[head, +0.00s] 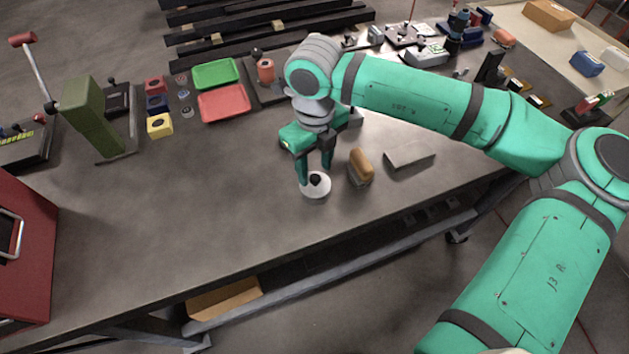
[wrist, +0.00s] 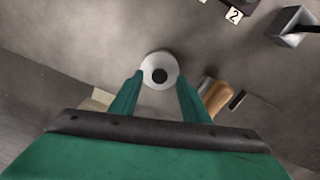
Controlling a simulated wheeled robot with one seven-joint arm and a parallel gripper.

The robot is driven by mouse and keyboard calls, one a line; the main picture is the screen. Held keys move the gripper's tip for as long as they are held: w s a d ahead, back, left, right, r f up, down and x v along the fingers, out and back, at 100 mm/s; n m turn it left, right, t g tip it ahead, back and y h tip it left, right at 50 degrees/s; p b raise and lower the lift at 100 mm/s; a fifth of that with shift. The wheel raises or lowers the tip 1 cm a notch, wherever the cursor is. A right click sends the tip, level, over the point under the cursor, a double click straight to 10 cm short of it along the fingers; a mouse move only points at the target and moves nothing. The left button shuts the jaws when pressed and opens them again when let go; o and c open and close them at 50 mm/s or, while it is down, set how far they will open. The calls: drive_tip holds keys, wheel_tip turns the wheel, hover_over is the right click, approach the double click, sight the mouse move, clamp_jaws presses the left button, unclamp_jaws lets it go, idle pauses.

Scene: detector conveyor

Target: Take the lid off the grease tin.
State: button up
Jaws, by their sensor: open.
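The grease tin's lid (head: 316,187) is a pale round disc with a dark knob in its middle, near the front edge of the bench. It also shows in the wrist view (wrist: 158,59), with the dark knob facing up. The tin's body under the lid is mostly hidden. My gripper (head: 317,176) is open and points down over the lid, one finger on each side of the knob in the head view. In the wrist view its green fingers (wrist: 158,82) reach toward the lid's near edge. I cannot tell whether they touch it.
A red tray (head: 223,103) and a green tray (head: 215,73) lie behind. The bench (head: 210,190) to the left is clear.

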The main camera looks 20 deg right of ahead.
drive_tip(key=shift+f, duration=1.1)
clamp_jaws()
drive_tip(key=shift+r, duration=0.1)
drive_tip(key=shift+r, duration=0.55)
drive_tip(key=s+a+r, duration=0.7)
drive_tip(key=s+r, duration=0.4)
drive_tip(key=shift+s+a+r, duration=0.15)
drive_tip(key=shift+a+r, duration=0.2)
drive_tip(key=shift+a, duration=0.05)
